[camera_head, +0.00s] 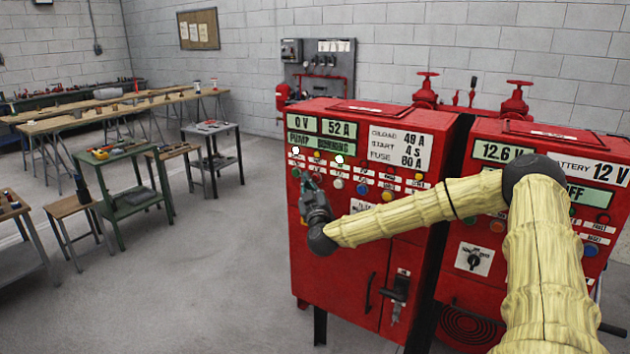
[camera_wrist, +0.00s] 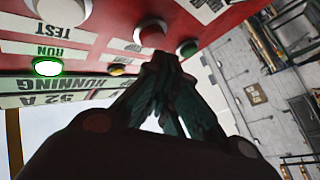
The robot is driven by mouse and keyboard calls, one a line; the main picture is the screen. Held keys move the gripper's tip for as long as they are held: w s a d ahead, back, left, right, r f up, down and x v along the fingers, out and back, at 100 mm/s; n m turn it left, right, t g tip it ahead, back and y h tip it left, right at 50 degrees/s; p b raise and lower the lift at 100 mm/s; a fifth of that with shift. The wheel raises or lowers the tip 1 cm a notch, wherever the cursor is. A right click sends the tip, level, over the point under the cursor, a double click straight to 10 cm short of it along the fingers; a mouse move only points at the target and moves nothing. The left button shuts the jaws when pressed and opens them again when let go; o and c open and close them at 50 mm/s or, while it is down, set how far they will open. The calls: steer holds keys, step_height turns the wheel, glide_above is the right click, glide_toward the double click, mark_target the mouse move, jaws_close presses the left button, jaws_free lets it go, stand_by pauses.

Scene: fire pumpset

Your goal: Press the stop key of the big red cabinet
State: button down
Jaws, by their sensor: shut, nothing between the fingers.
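The big red cabinet (camera_head: 345,263) stands in the middle of the head view, its front panel carrying displays, labels and rows of coloured buttons. My gripper (camera_head: 307,180) is at the left part of this panel, fingers pointing at the buttons. A yellow button (camera_wrist: 117,70) and a lit RUN lamp (camera_wrist: 47,68) are nearby. No stop label is readable; my fingers may hide it.
A second red cabinet (camera_head: 483,276) with a 12.6 V display stands to the right. Red valves (camera_head: 515,98) rise behind. Work tables (camera_head: 125,184) with tools stand at the left. The grey floor (camera_head: 215,285) left of the cabinet is free.

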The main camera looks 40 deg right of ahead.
steer(key=shift+d, duration=0.1)
stand_by(0.6)
steer(key=shift+w+d, duration=0.2)
steer(key=shift+d, duration=0.05)
steer(key=shift+w+d, duration=0.15)
steer(key=shift+d, duration=0.25)
stand_by(1.1)
steer(key=shift+a+p, duration=0.15)
steer(key=shift+p, duration=0.15)
steer(key=shift+s+a, duration=0.35)
steer(key=shift+a, duration=0.3)
steer(key=shift+s+a, duration=0.3)
steer(key=shift+a, duration=0.45)
steer(key=shift+s+a, duration=0.35)
steer(key=shift+a, duration=0.45)
steer(key=shift+s+a, duration=0.3)
steer(key=shift+a, duration=0.45)
